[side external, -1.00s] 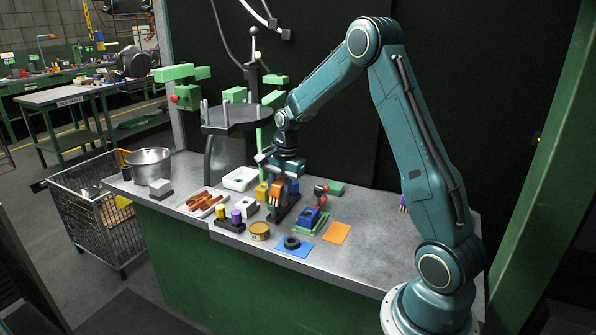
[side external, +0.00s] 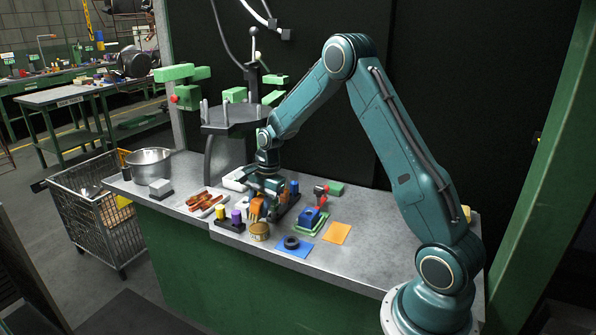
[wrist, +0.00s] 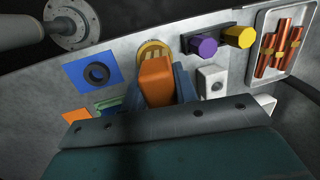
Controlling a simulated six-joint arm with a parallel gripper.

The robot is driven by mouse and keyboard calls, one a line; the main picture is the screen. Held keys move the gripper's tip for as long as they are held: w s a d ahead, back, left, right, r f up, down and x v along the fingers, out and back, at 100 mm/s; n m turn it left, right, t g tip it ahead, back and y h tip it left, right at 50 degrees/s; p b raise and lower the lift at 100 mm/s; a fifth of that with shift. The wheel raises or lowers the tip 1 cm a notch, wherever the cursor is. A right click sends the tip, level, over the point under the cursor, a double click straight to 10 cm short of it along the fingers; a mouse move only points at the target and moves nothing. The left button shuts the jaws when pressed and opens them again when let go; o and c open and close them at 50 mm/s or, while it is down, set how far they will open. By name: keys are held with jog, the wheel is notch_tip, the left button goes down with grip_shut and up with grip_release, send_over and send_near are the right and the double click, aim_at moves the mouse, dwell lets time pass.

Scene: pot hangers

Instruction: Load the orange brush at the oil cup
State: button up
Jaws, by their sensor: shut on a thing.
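The orange brush (side external: 256,208) is held upright in my gripper (side external: 262,197), which is shut on it. In the wrist view the orange brush (wrist: 157,82) stands out between my blue-grey fingers (wrist: 158,92). The oil cup (side external: 260,232), a small round tin with a yellowish rim, sits on the bench directly below the brush. In the wrist view the oil cup (wrist: 154,47) shows just beyond the brush, which covers part of it. The brush's lower end is at or just above the cup's rim; I cannot tell whether it touches. The cup's inside is mostly hidden.
A dark stand with purple (side external: 237,216) and yellow pegs is left of the cup. A blue mat (side external: 284,251) with a black ring lies right, with an orange mat (side external: 337,234) beyond. A dark rack (side external: 285,208) stands behind. A white tray (wrist: 290,64) holds copper pieces.

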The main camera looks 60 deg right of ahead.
jog(key=shift+s+f, duration=0.1)
jog(key=shift+f, duration=1)
jog(key=shift+f, duration=0.7)
dwell(1.9)
jog(key=shift+r, duration=0.15)
